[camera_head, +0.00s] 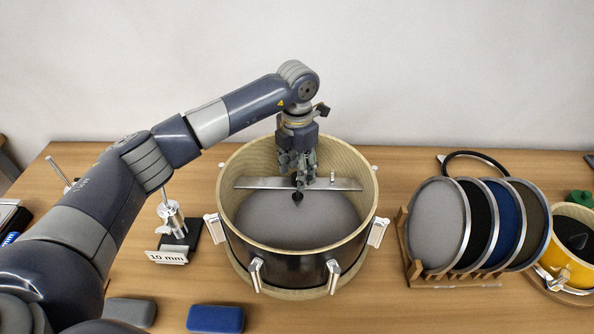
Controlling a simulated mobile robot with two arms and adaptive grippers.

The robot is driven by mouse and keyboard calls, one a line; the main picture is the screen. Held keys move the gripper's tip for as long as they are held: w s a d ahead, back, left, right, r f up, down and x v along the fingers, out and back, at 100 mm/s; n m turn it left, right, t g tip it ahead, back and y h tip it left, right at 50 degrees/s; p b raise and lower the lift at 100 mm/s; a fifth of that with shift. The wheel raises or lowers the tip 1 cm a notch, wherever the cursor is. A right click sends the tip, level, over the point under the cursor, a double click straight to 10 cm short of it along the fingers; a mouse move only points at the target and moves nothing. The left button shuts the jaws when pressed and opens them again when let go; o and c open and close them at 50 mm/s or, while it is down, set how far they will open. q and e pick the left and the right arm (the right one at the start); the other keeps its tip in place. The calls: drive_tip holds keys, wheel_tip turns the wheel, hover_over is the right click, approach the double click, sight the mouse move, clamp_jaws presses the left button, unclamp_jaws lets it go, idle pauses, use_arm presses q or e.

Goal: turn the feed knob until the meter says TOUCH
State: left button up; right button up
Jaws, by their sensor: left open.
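My left gripper (298,172) points down inside a large open drum (233,158), over a flat metal bar (260,183) that spans it. Its jaws are open. A small dark round part (298,198) shows just below the fingertips, at the bar's front edge. It may be the feed knob, but the gripper hides much of this spot, and I cannot tell whether the fingers touch it. A small light pin (332,177) stands on the bar to the right. I cannot make out a meter or the word TOUCH. My right gripper is not in view.
A silver device on a dark stand (190,235) with a "10 mm" card (167,257) stands left of the drum. A wooden rack (412,268) of round mesh pads (437,225) and a yellow drum (575,262) are right. A blue block (215,319) lies in front.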

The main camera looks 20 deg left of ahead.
use_arm(q)
wheel_tip(320, 180, up, 11)
drive_tip(key=shift+r, duration=0.15)
idle(0.6)
